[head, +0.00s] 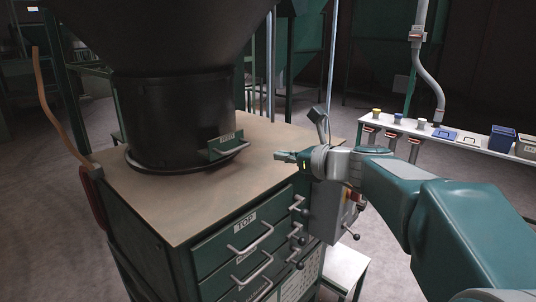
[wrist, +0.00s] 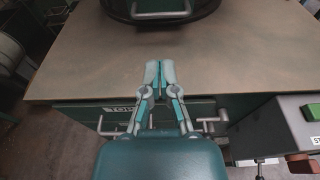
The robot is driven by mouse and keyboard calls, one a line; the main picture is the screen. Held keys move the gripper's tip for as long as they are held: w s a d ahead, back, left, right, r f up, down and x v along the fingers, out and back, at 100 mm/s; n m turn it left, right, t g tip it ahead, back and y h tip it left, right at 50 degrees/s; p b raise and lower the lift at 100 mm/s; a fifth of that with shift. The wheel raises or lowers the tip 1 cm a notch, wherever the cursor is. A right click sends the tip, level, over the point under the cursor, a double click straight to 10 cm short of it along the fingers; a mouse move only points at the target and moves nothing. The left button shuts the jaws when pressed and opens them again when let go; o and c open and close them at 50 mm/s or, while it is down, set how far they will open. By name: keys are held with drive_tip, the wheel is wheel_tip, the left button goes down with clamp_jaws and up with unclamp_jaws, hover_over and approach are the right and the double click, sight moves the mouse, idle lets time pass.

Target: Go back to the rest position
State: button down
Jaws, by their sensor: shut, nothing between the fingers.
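My gripper (head: 277,156) is at the end of my green arm, which reaches in from the right in the head view. It is shut and empty, near the right edge of the cabinet top (head: 190,205), to the right of the dark hopper. In the wrist view my gripper (wrist: 160,66) points toward the hopper base, its fingertips together over the front edge of the cabinet top (wrist: 230,65). No object is between the fingers.
The dark hopper (head: 175,110) with a green labelled slide (head: 226,146) stands on the cabinet. Drawers with bar handles (head: 250,240), the upper one labelled TOP, face front. A grey control box (head: 328,210) hangs beside them. A white bench (head: 450,137) with cups and bins stands at right.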

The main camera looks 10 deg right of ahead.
drive_tip(key=s+a+f+n+g+h, duration=0.25)
drive_tip(key=s+f+n, duration=0.25)
drive_tip(key=s+n, duration=0.3)
drive_tip(key=s+a+f+n+g+h, duration=0.1)
drive_tip(key=s+a+f+n+g, duration=0.3)
drive_tip(key=s+n, duration=0.45)
drive_tip(key=s+d+f+n+h, duration=0.5)
drive_tip(key=s+n, duration=0.5)
drive_tip(key=n, duration=0.2)
wheel_tip(320, 180, down, 2)
drive_tip(key=shift+s+d+f+g+h, duration=0.15)
drive_tip(key=shift+s+d+g+h, duration=0.2)
drive_tip(key=shift+d, duration=0.15)
